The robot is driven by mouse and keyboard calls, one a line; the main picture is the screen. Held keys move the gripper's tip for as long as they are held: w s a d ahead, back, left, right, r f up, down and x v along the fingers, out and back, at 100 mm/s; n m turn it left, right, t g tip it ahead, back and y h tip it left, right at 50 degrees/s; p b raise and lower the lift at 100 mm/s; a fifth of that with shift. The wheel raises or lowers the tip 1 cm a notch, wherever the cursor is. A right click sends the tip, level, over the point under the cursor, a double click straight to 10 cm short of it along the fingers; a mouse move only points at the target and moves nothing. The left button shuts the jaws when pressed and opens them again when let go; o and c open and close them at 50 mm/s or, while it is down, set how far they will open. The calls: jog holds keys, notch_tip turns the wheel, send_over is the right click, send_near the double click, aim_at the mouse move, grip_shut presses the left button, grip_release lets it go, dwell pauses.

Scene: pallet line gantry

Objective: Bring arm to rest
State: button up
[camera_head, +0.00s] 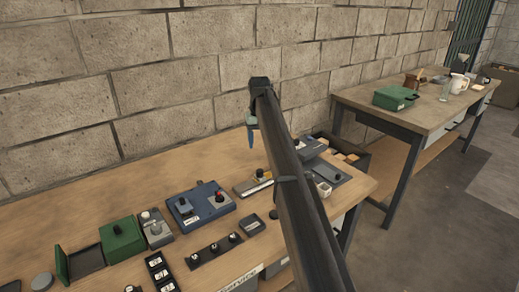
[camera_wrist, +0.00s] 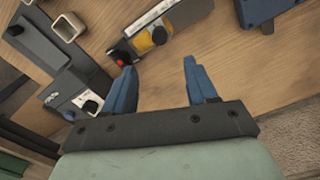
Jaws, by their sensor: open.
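My gripper (camera_wrist: 157,90) shows in the wrist view with its two blue fingers spread apart and nothing between them. It hangs above the wooden workbench (camera_wrist: 215,75). In the head view my dark arm reaches up from the bottom across the right end of the bench (camera_head: 75,216). A blue fingertip of my gripper (camera_head: 251,136) points down there, in front of the block wall; the rest of the gripper is mostly hidden behind the arm.
A blue box with a red button (camera_head: 200,205), a green box (camera_head: 122,239) and a black switch strip (camera_head: 214,249) stand on the bench. A device with a yellow part (camera_wrist: 151,41) lies beyond my fingers. A second table (camera_head: 427,115) stands at right, with floor between.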

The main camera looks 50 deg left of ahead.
jog(key=shift+r, duration=0.35)
dwell(0.3)
